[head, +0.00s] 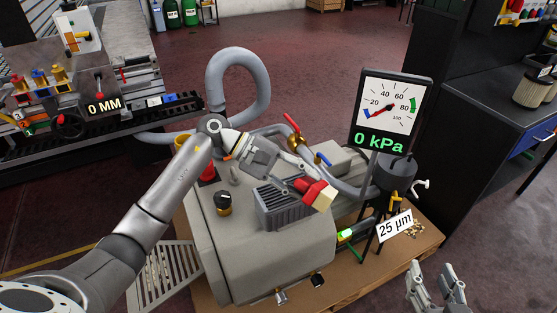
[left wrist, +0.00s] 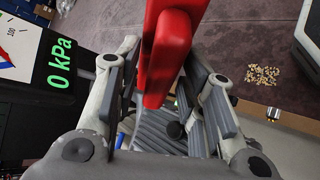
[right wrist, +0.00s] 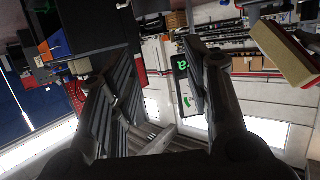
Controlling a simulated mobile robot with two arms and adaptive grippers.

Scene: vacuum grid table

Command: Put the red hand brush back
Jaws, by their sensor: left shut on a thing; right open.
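The red hand brush (head: 311,187) has a red body and a pale bristle block. My left gripper (head: 300,180) is shut on it and holds it over the grey ribbed part of the pump unit (head: 225,255). In the left wrist view the red brush (left wrist: 165,55) stands between the two fingers and runs out of the top of the picture. Its gap to the ribbed surface below cannot be told. My right gripper (head: 438,290) is open and empty at the lower right, apart from the pump; its spread fingers also show in the right wrist view (right wrist: 160,90).
A gauge (head: 392,105) reading 0 kPa stands right of the pump. Below it are a "25 µm" sign (head: 395,225) and brass-coloured chips (head: 414,230) on a wooden base (head: 405,262). A grey hose (head: 262,85) loops behind. A machine bench (head: 75,125) stands left, a dark cabinet (head: 430,130) right.

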